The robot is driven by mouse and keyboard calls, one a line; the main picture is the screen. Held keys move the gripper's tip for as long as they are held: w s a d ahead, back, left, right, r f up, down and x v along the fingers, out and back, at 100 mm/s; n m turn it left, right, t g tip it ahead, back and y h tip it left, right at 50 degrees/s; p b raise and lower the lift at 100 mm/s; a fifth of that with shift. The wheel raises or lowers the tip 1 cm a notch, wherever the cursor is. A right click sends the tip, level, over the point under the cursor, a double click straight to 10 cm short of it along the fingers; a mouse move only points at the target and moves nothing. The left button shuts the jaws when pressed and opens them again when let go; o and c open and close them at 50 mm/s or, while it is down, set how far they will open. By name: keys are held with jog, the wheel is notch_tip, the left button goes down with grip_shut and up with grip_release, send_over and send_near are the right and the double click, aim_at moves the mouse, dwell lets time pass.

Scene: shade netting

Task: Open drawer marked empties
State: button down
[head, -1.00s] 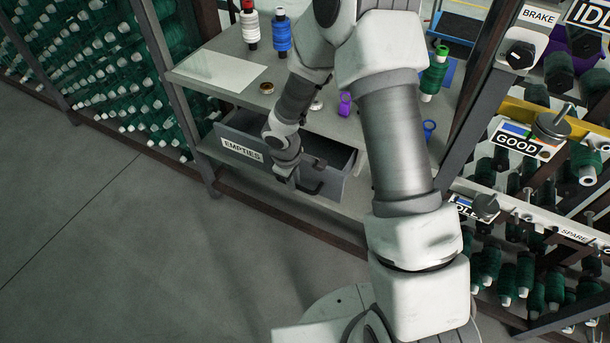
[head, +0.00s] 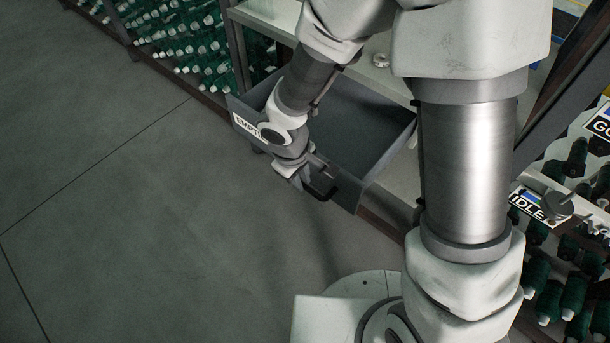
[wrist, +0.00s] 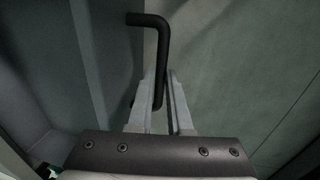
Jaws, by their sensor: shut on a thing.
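The grey drawer (head: 367,135) with the partly covered EMPTIES label (head: 243,124) stands pulled well out from under the worktop. Its inside looks empty where I can see it. Its dark bar handle (head: 325,192) is on the front face, and my arm hides part of that face. My gripper (head: 303,178) is at the handle. In the wrist view my gripper (wrist: 163,100) has its two fingers on either side of the black handle (wrist: 150,22), shut on it. The bent end of the handle sticks out beyond the fingertips.
Racks of green spools (head: 185,40) stand at the back left. A rack with signs and spools (head: 560,215) stands close on the right. The grey floor (head: 120,200) in front and left of the drawer is clear. A small round item (head: 381,60) lies on the worktop.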

jog(key=c, duration=0.8)
grip_release()
jog(key=shift+c, duration=0.2)
notch_tip(320, 180, up, 17)
jog(key=s+a+p, duration=0.1)
jog(key=s+p, duration=0.1)
jog(key=p, duration=0.4)
jog(key=shift+s+a+p, duration=0.3)
jog(key=shift+a, duration=0.1)
jog(key=shift+r, duration=0.15)
jog(key=s+d+r+m+t+p, duration=0.2)
jog(key=d+r+m+p, duration=0.3)
jog(key=d+r, duration=0.5)
jog(key=s+d+r+m+t+y+p, duration=0.1)
jog(key=s+d+r+m+p, duration=0.3)
jog(key=d+r, duration=0.6)
notch_tip(320, 180, up, 7)
jog(key=shift+s+f+m+t+p, duration=0.2)
jog(key=shift+s+m+t+p, duration=0.2)
jog(key=shift+m+p, duration=0.4)
